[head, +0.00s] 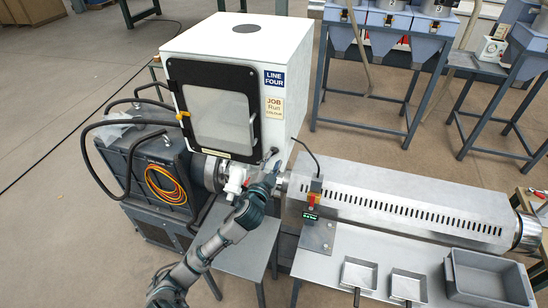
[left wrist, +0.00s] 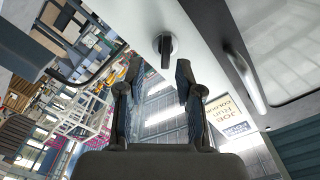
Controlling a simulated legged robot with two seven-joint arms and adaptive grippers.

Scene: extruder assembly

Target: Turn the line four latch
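The line four machine is a white box (head: 214,45) with a black-framed window door (head: 217,106) and a blue "LINE FOUR" label (head: 274,79). The latch (left wrist: 166,47) is a dark lever on a round metal base, set on the white panel in the left wrist view. In the head view it shows small near the panel's lower edge (head: 271,153). My left gripper (head: 271,178) is just below it. In the left wrist view its two fingers (left wrist: 155,78) are apart with nothing between them, and the latch lies just beyond the tips. My right gripper is not in view.
A door handle (left wrist: 246,78) is right of the latch in the left wrist view. A long slotted metal housing (head: 400,200) extends right of the machine. Trays (head: 358,275) and a grey bin (head: 487,280) rest on the front bench. A dark cabinet with cables (head: 150,170) stands left.

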